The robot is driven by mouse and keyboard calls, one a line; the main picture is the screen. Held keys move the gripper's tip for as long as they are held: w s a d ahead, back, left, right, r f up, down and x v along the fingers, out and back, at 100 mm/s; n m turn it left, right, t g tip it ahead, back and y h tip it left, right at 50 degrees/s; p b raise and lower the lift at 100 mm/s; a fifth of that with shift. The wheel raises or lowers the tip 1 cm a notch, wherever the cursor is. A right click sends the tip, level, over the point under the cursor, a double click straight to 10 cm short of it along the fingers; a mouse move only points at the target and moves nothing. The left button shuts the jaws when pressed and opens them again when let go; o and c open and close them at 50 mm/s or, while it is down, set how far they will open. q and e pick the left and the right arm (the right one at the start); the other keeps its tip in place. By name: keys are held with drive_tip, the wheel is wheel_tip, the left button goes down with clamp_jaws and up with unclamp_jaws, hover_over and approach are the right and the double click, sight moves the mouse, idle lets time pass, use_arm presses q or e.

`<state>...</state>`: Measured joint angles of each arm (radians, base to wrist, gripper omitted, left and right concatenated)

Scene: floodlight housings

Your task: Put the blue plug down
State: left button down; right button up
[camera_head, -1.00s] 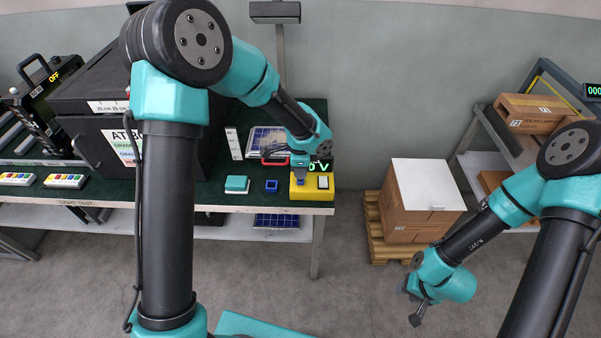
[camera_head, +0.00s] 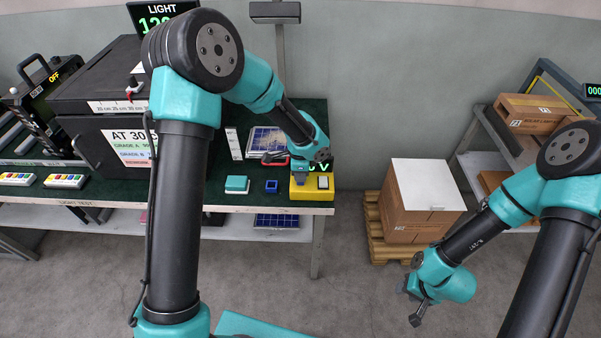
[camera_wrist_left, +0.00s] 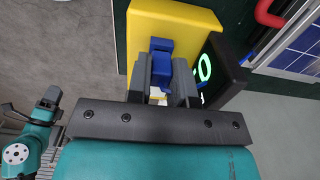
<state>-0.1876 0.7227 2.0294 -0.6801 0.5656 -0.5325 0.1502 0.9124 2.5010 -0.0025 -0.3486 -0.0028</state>
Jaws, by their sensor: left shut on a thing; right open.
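The blue plug (camera_wrist_left: 161,66) is between the fingers of my left gripper (camera_wrist_left: 162,88) in the left wrist view. The gripper is shut on it. In the head view my left gripper (camera_head: 302,178) is over the left part of the yellow block (camera_head: 310,194) and hides the plug. The yellow block also shows behind the plug in the left wrist view (camera_wrist_left: 150,22). I cannot tell whether the plug touches the block. My right gripper (camera_head: 416,308) is open and empty, over the floor at the lower right.
A blue square holder (camera_head: 271,186) and a teal-topped block (camera_head: 237,185) are left of the yellow block on the bench. A solar panel (camera_head: 266,140) and a red-handled item (camera_head: 274,159) lie behind. A dark display (camera_wrist_left: 222,72) with green digits adjoins the block.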

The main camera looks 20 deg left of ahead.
use_arm(q)
drive_tip(key=shift+f, duration=0.1)
drive_tip(key=c, duration=1)
unclamp_jaws()
wheel_tip(320, 180, up, 12)
drive_tip(key=shift+r, duration=0.1)
